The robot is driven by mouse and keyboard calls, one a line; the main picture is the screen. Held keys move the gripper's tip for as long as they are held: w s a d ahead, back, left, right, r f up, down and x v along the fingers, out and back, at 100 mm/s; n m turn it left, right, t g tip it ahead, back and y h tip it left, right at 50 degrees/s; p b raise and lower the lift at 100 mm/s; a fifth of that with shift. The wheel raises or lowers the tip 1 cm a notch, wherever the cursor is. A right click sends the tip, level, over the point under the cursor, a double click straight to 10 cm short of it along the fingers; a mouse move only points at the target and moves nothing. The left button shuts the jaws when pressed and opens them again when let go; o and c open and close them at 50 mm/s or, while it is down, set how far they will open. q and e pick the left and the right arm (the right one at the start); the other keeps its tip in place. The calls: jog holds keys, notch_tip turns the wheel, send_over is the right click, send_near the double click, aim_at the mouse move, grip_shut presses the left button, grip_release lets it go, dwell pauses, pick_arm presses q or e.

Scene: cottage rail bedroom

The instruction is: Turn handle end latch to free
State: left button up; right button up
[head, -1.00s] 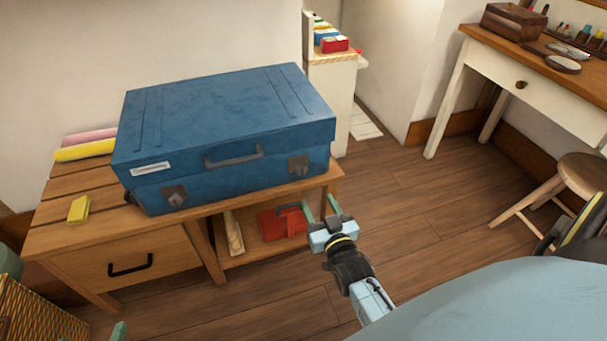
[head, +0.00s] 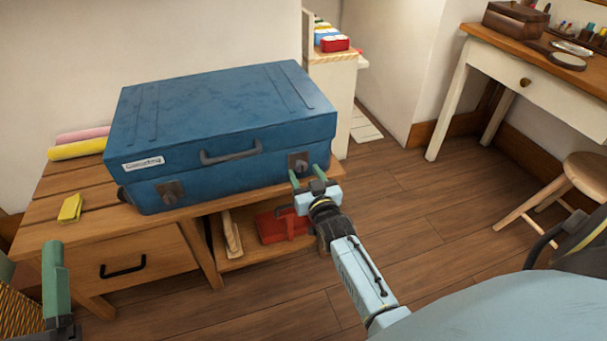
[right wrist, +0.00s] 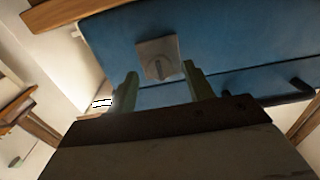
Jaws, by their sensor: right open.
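A blue suitcase (head: 222,115) lies shut on a wooden bench, its dark handle (head: 231,154) on the front face. A metal latch (head: 299,162) sits near the right end of that face, and another latch (head: 170,193) near the left end. My right gripper (head: 309,177) is open and empty at the right latch. In the right wrist view the latch (right wrist: 159,59) shows just beyond and between the two green fingertips (right wrist: 160,82), with a gap on each side. My left gripper (head: 54,290) is at the lower left, partly cut off; its jaw opening is unclear.
The wooden bench (head: 120,239) has a drawer, and a lower shelf holding a red box (head: 283,224). A yellow block (head: 70,208) and rolled mats (head: 76,150) lie on its top. The floor (head: 440,215) to the right is clear up to a stool (head: 584,175).

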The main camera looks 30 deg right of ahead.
pick_arm(q)
jog(key=shift+s+a+r+t+b, duration=0.1)
jog(key=shift+s+r+t+b, duration=0.25)
jog(key=shift+r+t, duration=0.3)
pick_arm(e)
jog(key=shift+x, duration=1)
pick_arm(q)
jog(key=shift+f, duration=0.1)
pick_arm(e)
jog(key=shift+s, duration=0.1)
jog(key=c, duration=1)
